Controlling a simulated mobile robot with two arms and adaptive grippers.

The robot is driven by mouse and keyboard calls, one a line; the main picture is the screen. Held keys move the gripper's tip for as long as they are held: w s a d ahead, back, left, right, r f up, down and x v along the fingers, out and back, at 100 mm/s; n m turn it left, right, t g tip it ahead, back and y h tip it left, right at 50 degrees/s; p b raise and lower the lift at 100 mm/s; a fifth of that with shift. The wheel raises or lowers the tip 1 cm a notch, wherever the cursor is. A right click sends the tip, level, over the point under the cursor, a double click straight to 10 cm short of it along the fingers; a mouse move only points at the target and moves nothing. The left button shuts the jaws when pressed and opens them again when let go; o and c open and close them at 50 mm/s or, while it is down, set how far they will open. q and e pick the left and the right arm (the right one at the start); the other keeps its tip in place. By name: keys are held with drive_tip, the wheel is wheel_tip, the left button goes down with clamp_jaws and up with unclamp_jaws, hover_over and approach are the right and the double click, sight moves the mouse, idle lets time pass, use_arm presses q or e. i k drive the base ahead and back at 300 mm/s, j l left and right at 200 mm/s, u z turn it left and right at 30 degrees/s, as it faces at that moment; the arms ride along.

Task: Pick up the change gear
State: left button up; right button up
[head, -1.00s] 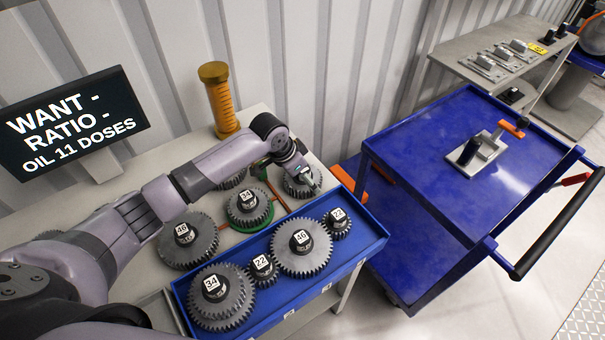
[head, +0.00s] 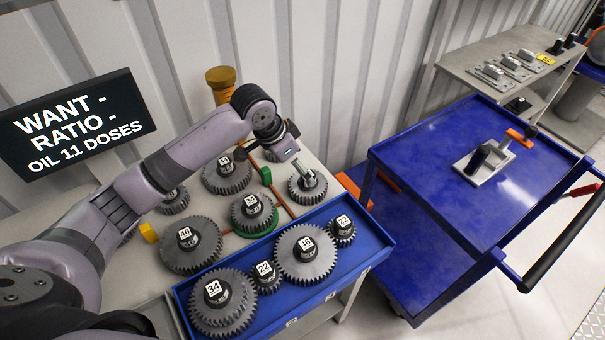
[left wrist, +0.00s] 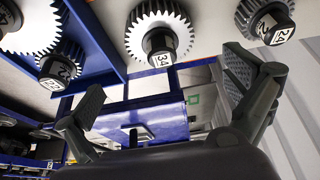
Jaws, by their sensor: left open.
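Several dark toothed change gears with numbered hubs stand on the bench and in a blue tray (head: 372,262). My left gripper (head: 306,174) is open above a gear (head: 305,193) at the bench's right end; the fingers partly cover its hub. A gear marked 34 (head: 253,213) sits on a green ring left of it, and a gear marked 46 (head: 190,245) lies further left. In the left wrist view, the open left gripper (left wrist: 175,88) frames a gear marked 34 (left wrist: 158,22), apart from both fingers. My right gripper is out of view.
The tray holds gears marked 34 (head: 222,303), 22 (head: 266,280), 46 (head: 305,258) and a small one (head: 342,232). A dark sign (head: 72,125) and an orange cylinder (head: 219,84) stand behind. A blue cart (head: 430,160) is at right, mostly clear on top.

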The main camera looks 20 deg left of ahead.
sight(221, 297)
drive_tip(key=u, duration=1.5)
